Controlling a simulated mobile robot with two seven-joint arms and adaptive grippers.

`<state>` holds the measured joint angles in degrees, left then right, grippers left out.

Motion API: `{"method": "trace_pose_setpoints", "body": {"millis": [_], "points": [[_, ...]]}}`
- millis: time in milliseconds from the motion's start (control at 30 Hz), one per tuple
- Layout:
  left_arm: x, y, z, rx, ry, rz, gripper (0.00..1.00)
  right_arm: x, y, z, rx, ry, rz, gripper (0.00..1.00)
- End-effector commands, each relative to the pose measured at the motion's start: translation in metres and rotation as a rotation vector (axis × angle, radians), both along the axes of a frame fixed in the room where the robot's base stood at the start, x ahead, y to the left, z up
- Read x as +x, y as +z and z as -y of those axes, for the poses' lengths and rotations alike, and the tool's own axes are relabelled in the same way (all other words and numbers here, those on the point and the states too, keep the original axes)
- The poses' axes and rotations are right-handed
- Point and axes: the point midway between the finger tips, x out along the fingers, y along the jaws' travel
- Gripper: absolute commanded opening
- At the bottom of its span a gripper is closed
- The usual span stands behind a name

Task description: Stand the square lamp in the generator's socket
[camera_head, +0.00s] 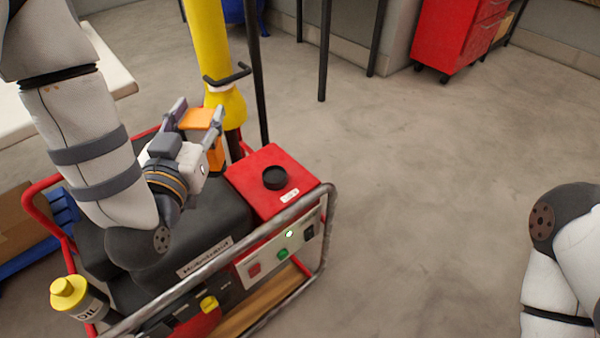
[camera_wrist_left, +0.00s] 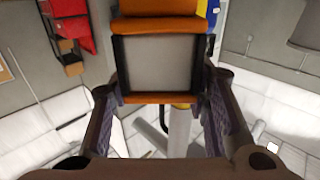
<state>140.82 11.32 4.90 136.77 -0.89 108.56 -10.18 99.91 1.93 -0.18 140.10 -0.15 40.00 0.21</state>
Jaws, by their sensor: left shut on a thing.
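My left gripper (camera_head: 198,116) is shut on the square lamp (camera_head: 202,121), which has an orange body. In the left wrist view the lamp (camera_wrist_left: 165,26) shows a square grey panel framed in orange and black, between my left gripper's fingers (camera_wrist_left: 163,88). The generator (camera_head: 213,229) stands below, with a red and dark body inside a tube frame. A round black fitting (camera_head: 275,177), perhaps the socket, sits on its red top, with a small label beside it. The held lamp is to the left of and behind this fitting, apart from it. My right gripper is out of view.
A yellow post (camera_head: 210,45) with a black hook stands close behind the lamp. A yellow-capped oil bottle (camera_head: 79,299) is at the generator's front left. A red wheeled cabinet (camera_head: 457,37) stands at the back. The floor to the right is clear.

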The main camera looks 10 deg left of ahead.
Motion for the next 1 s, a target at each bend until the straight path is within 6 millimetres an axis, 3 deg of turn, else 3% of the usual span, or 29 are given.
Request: {"method": "trace_pose_setpoints", "body": {"millis": [167,367,500,767,900,1000], "points": [[0.018,-0.011,0.012,0.000,-0.001,0.001,0.00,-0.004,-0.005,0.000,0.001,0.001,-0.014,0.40],[0.071,-0.043,0.050,0.000,-0.001,0.000,0.00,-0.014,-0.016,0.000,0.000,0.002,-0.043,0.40],[0.094,-0.078,0.067,0.000,0.000,-0.005,0.00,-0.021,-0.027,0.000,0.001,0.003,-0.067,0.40],[0.114,-0.102,0.080,0.000,0.001,0.000,0.00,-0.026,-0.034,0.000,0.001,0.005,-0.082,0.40],[0.114,-0.129,0.080,0.001,0.001,-0.003,0.00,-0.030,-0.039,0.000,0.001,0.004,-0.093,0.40],[0.114,-0.131,0.080,0.000,0.001,0.001,0.00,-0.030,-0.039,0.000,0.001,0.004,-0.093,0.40]]}}
